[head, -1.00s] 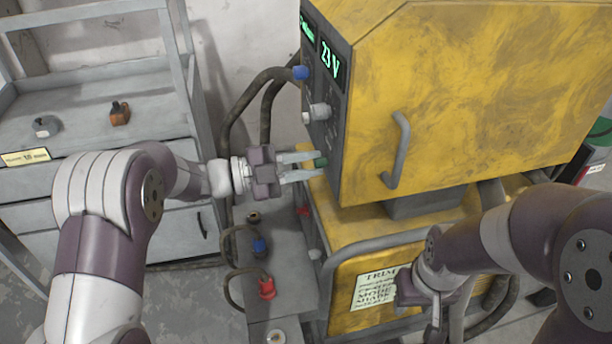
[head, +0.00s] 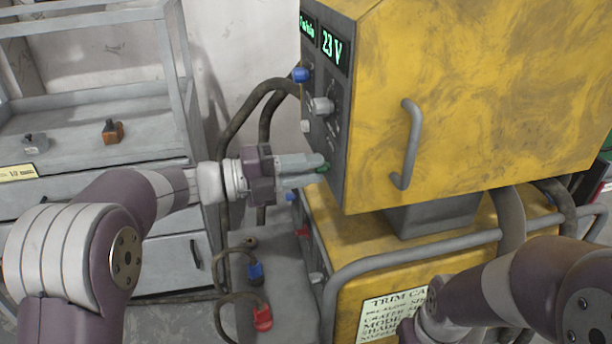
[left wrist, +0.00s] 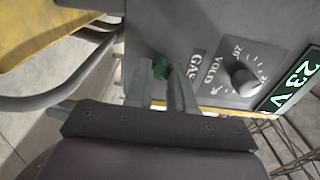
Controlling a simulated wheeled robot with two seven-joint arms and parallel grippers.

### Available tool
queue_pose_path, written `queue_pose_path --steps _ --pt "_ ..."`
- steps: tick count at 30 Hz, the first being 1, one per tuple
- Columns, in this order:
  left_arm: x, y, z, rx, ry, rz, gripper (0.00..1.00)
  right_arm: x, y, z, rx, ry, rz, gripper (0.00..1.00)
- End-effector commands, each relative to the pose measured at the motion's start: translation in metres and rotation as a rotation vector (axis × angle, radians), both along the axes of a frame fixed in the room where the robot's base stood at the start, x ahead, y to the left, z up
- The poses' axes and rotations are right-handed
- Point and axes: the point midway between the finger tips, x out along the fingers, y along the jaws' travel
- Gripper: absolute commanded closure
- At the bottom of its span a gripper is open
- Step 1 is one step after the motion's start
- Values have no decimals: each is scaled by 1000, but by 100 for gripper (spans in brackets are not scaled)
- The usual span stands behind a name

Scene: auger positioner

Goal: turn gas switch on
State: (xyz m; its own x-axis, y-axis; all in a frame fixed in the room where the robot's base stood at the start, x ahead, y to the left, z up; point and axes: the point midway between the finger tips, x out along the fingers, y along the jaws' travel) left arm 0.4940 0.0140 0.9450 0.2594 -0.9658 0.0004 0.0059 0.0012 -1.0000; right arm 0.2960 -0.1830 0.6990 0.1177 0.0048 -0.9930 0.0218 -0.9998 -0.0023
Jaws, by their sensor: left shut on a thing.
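A yellow machine (head: 470,110) has a dark front panel with a lit "23 V" display (head: 331,50). A green switch (head: 323,167) sits low on the panel; in the left wrist view it is the green knob (left wrist: 161,67) beside the "GAS" label (left wrist: 194,68). My left gripper (head: 305,168) is shut on the green switch, its fingers on either side of it at the panel. In the left wrist view the fingers (left wrist: 160,85) partly hide the switch.
A grey voltage knob (head: 320,106) and a blue knob (head: 300,74) are above the switch. A grey handle (head: 410,145) sticks out of the machine's side. Blue (head: 255,271) and red (head: 262,318) connectors with hoses lie below. A grey shelf cart (head: 80,130) stands at left.

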Motion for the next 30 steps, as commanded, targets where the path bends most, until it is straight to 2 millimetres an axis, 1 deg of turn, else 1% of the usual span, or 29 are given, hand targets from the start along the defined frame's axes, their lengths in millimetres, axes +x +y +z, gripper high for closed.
queue_pose_path --steps 13,14,15,16,25,28,30 --pt "0 0 -1 4 -8 -1 100 0 0 -2 0 0 0 57" --pt "0 0 -1 4 -8 -1 74 0 0 -2 0 0 0 57" --pt "0 0 -1 4 -8 -1 61 0 0 -2 0 0 0 57" --pt "0 0 -1 4 -7 -1 53 0 0 -2 0 0 0 57" --pt "0 1 0 3 -8 0 53 0 0 -1 0 0 0 57" --pt "-3 13 1 3 -8 2 53 0 0 1 0 0 0 57" --pt "-7 29 1 3 -8 4 53 0 0 4 0 0 0 57"
